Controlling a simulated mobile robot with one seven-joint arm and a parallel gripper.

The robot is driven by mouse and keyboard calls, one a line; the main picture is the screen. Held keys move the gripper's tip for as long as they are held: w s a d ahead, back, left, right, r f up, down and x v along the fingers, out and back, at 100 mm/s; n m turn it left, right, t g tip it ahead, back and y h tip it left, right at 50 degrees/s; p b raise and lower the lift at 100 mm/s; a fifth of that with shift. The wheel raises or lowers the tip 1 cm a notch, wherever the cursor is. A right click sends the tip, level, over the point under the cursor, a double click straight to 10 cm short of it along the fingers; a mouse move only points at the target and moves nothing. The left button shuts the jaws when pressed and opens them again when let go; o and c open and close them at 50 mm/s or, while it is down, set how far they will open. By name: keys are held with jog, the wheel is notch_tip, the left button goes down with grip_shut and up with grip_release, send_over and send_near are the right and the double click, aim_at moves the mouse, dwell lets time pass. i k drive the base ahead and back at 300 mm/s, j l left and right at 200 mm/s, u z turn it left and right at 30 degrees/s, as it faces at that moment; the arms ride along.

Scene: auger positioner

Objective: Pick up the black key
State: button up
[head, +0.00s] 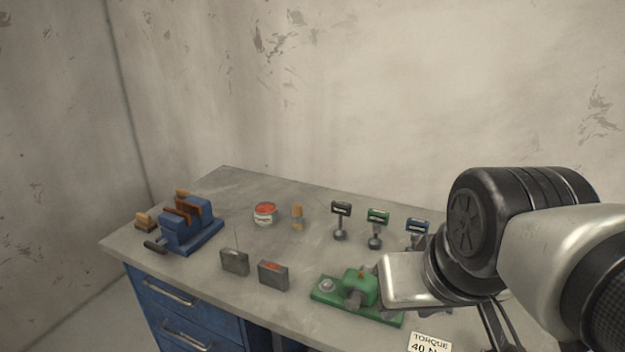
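The black key (341,209) stands upright towards the back of the grey workbench. It has a flat black head with a light marking, a thin stem and a rounded dark grey foot. It is the leftmost of three similar keys. My arm (480,240) reaches in from the right, with its silver and black parts over the right side of the bench. It is to the right of the black key and apart from it. The fingertips of my gripper cannot be made out, so its opening is unclear.
A green-headed key (378,216) and a blue-headed key (418,227) stand right of the black one. A green device (330,290) is in front. Two grey blocks, a red-topped tin (265,214) and a blue vise (192,228) are left. A torque sign (430,343) shows at the bottom.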

aim_at(342, 208)
jog(key=i+j+z, duration=0.1)
jog(key=j, duration=0.25)
jog(key=i+j+z, duration=0.1)
jog(key=j, duration=0.25)
jog(key=i+j+z, duration=0.1)
jog(key=i+j, duration=0.15)
jog(key=i+j+z, duration=0.1)
jog(key=j, duration=0.35)
jog(key=i+j+z, duration=0.1)
jog(key=j, duration=0.3)
